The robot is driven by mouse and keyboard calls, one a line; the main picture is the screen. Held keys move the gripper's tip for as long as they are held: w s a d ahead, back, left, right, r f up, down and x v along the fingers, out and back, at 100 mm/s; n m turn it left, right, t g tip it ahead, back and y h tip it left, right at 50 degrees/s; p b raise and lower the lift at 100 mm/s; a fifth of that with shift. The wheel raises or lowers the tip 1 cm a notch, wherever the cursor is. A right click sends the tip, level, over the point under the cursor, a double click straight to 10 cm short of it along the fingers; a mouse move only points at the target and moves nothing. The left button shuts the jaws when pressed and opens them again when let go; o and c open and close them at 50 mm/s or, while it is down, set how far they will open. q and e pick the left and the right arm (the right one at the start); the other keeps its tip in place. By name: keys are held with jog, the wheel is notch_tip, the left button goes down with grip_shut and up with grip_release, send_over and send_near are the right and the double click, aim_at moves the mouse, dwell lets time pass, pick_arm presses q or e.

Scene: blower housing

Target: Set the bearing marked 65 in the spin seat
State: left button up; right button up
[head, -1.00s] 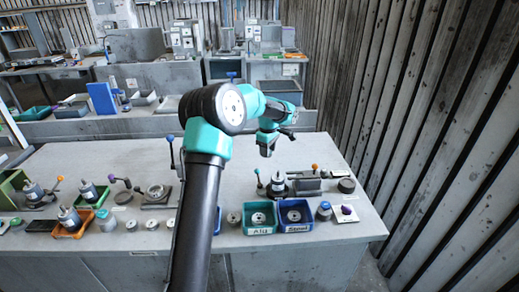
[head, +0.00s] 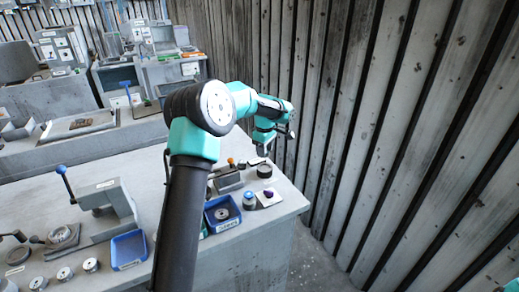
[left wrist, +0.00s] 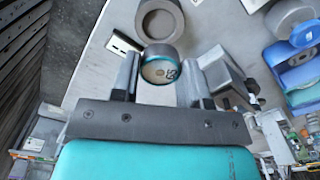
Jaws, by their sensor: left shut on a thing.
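My left gripper (left wrist: 160,82) is shut on a short round bearing (left wrist: 159,68) with a teal rim and a pale marked face. The mark is small and turned, so I cannot read it surely. In the head view my left gripper (head: 262,149) hangs over the right end of the bench, and the bearing is too small to make out there. A dark grey ring (left wrist: 160,20) with an open middle lies on the bench just beyond the bearing. It looks like the dark round piece in the head view (head: 264,171). My right gripper is not in view.
A grey block fixture (head: 229,181) with an orange-knobbed lever stands left of the ring. Nearer are a blue bin (head: 222,213), a blue-topped canister (head: 249,200) and a purple piece on a white card (head: 269,196). A slatted wall (head: 390,130) rises beyond the bench's right edge.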

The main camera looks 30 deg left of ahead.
aim_at(265, 168)
pick_arm(q)
jog(key=shift+w+d, duration=0.1)
jog(key=shift+d, duration=0.05)
jog(key=shift+f, duration=2.5)
jog(key=shift+f, duration=0.8)
dwell(0.8)
jog(key=o, duration=1.1)
jog(key=shift+o, duration=0.3)
jog(key=o, duration=0.3)
